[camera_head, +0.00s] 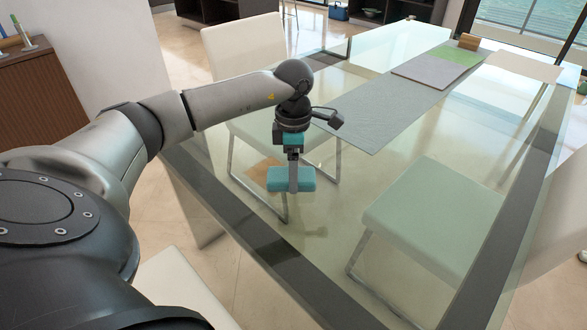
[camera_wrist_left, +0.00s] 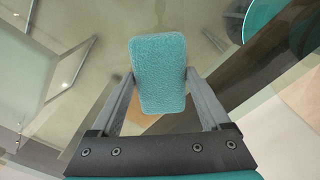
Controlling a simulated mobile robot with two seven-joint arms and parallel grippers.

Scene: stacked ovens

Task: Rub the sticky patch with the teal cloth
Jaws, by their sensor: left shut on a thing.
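The teal cloth (camera_head: 276,180) is a small thick block-like pad over the near left part of the glass table. My left gripper (camera_head: 293,184) points down and is shut on it, with a finger on either side. In the left wrist view the teal cloth (camera_wrist_left: 158,72) sits between the two fingertips of my left gripper (camera_wrist_left: 158,82). A tan square patch (camera_head: 260,170) shows just left of the cloth; I cannot tell whether it lies on the glass or below it. No clearly sticky patch can be made out. I cannot tell whether the cloth touches the glass. My right gripper is out of view.
The glass table (camera_head: 420,150) has a dark border. A grey runner (camera_head: 385,115), a grey and green board (camera_head: 440,68) and a wooden block (camera_head: 469,41) lie farther back. Pale chairs (camera_head: 245,48) stand around it. The glass right of the cloth is clear.

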